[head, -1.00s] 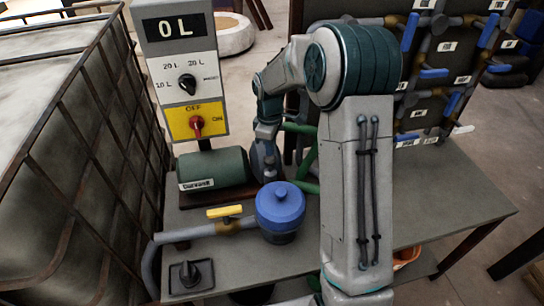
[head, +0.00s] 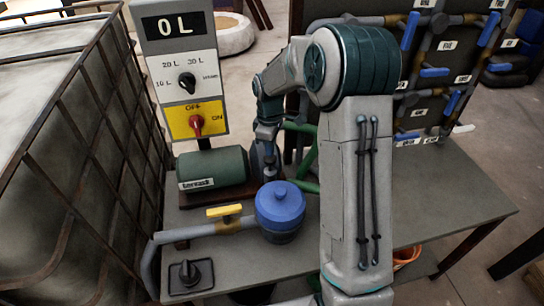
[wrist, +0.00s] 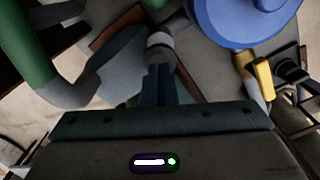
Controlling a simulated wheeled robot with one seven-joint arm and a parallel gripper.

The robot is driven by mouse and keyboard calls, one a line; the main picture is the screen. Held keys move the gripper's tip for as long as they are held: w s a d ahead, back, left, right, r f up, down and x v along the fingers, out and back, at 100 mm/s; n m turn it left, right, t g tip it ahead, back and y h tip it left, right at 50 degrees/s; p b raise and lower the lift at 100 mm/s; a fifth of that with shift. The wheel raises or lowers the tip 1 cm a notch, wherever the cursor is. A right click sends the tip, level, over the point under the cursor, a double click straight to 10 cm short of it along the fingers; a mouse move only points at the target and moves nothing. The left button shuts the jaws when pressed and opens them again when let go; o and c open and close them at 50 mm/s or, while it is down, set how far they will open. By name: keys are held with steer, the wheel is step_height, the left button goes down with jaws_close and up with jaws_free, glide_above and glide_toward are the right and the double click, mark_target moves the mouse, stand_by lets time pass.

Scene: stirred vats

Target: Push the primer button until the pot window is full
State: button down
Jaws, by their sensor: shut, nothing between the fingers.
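The pot (head: 281,212), with a blue lid and darker lower body, stands on the bench in front of the green pump motor (head: 213,172). No pot window can be made out. In the wrist view the blue lid (wrist: 240,18) is at upper right. My gripper (wrist: 161,70) is shut and empty, its fingertips at a grey cylindrical part (wrist: 160,47); I cannot tell whether they touch it, or whether it bears the primer button.
A control box (head: 180,62) reads 0 L, with a dial and a red switch. A yellow-handled valve (head: 225,211) sits on the grey pipe left of the pot. A black knob on a plate (head: 190,275) is at the bench's front left. A caged tank (head: 60,160) stands left. The bench's right side is clear.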

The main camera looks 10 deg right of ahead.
steer(key=shift+f+b, duration=1.1)
steer(key=shift+f, duration=0.7)
steer(key=shift+r+p, duration=1.45)
steer(key=shift+r, duration=0.45)
steer(key=shift+f, duration=0.2)
steer(key=shift+r, duration=0.2)
steer(key=shift+f, duration=0.15)
steer(key=shift+f+b, duration=1)
steer(key=shift+f, duration=0.65)
steer(key=shift+r+p, duration=1.45)
steer(key=shift+r, duration=0.6)
